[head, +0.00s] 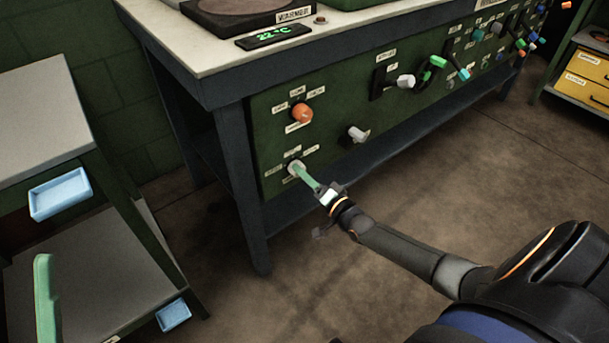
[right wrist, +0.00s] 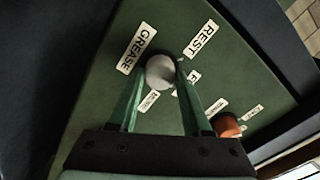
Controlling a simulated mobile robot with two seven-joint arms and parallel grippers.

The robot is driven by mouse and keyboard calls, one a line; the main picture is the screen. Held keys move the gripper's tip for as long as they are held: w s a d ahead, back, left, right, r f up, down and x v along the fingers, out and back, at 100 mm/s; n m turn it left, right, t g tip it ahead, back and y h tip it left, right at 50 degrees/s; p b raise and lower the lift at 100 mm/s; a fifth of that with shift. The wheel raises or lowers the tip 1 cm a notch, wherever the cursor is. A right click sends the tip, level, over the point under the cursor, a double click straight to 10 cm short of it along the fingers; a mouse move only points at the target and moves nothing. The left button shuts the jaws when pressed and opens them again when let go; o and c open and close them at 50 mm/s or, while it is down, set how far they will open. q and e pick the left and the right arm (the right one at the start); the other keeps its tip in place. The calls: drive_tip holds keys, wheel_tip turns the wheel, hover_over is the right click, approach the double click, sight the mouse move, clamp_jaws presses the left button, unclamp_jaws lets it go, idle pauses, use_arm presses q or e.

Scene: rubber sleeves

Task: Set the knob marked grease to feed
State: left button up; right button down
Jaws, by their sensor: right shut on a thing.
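The grease knob (head: 294,167) is a pale grey round knob low on the left part of the green bench front. In the right wrist view the knob (right wrist: 160,70) sits beside the GREASE label (right wrist: 136,48), with REST (right wrist: 200,38) and partly hidden labels around it. Its pointer is not clear, so I cannot tell its setting. My right gripper (head: 304,174) has its green fingers shut on the knob, one on each side. A green finger, apparently of my left gripper (head: 45,300), shows at the lower left; its jaw opening cannot be told.
An orange knob (head: 302,113) is above the grease knob, and a grey knob (head: 358,133) is to its right. Several levers and coloured knobs continue along the panel. A grey cart with blue trays (head: 60,194) stands at the left. The floor before the bench is clear.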

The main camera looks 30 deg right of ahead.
idle(0.4)
drive_tip(key=shift+c, duration=1.8)
unclamp_jaws()
drive_tip(key=shift+s, duration=0.15)
use_arm(q)
drive_tip(key=r+p, duration=0.4)
drive_tip(key=shift+s+a+r, duration=0.1)
drive_tip(key=shift+a+r, duration=0.15)
drive_tip(key=shift+r, duration=0.05)
use_arm(e)
drive_tip(key=s+d, duration=0.1)
drive_tip(key=s, duration=1.1)
drive_tip(key=shift+s, duration=0.15)
use_arm(q)
drive_tip(key=shift+f, duration=0.1)
